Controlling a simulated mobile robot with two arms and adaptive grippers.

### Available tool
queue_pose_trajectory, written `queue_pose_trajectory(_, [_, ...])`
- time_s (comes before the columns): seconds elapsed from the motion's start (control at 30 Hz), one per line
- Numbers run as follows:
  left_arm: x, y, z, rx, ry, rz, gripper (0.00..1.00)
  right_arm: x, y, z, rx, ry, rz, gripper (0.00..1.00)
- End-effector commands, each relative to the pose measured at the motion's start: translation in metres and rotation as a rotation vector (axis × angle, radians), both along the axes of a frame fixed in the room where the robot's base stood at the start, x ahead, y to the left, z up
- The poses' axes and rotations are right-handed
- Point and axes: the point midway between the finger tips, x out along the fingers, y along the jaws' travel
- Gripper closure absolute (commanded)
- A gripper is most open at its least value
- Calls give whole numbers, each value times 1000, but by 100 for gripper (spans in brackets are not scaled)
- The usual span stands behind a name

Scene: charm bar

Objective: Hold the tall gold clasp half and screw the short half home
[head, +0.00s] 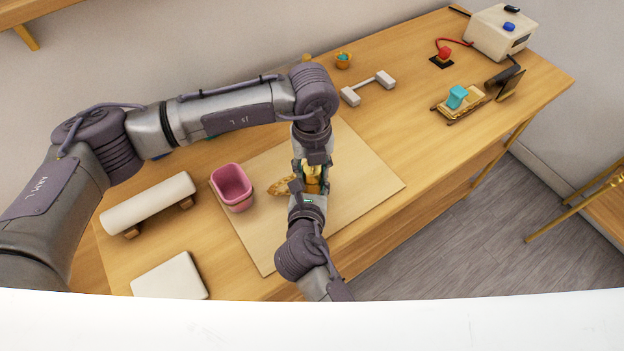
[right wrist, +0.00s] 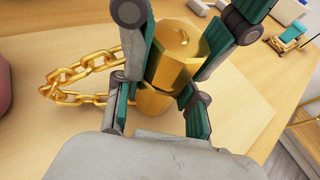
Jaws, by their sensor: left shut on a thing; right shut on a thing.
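The gold clasp (head: 313,180) is between my two grippers over the mat in the head view, mostly hidden by them. In the right wrist view it shows as a larger gold piece (right wrist: 174,60) with a smaller gold piece (right wrist: 153,103) close against it. I cannot tell whether they are fully seated. My left gripper (head: 313,170) comes from the far side and is shut on the clasp. My right gripper (head: 309,190) comes from the near side, also shut on it. Which half each holds is hard to tell. A gold chain (right wrist: 85,76) lies left of the clasp.
The pale mat (head: 370,185) is clear at right. A pink bin (head: 232,187) stands left of the grippers, with a white roll (head: 148,203) and white pad (head: 169,277) further left. A white stand (head: 368,88) and turquoise block (head: 457,96) are toward the back right.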

Motion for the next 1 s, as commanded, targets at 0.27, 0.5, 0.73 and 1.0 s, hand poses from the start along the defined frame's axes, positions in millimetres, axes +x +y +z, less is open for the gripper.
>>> queue_pose_trajectory(0.27, [0,0,0,-2,0,-214,100,0,0,0,0,0,0,100])
queue_pose_trajectory(0.5, [0,0,0,-2,0,-275,100,0,0,0,0,0,0,100])
queue_pose_trajectory(0.73, [0,0,0,-2,0,-273,37,0,0,0,0,0,0,100])
queue_pose_trajectory(1.0, [0,0,0,-2,0,-272,33,0,0,0,0,1,0,100])
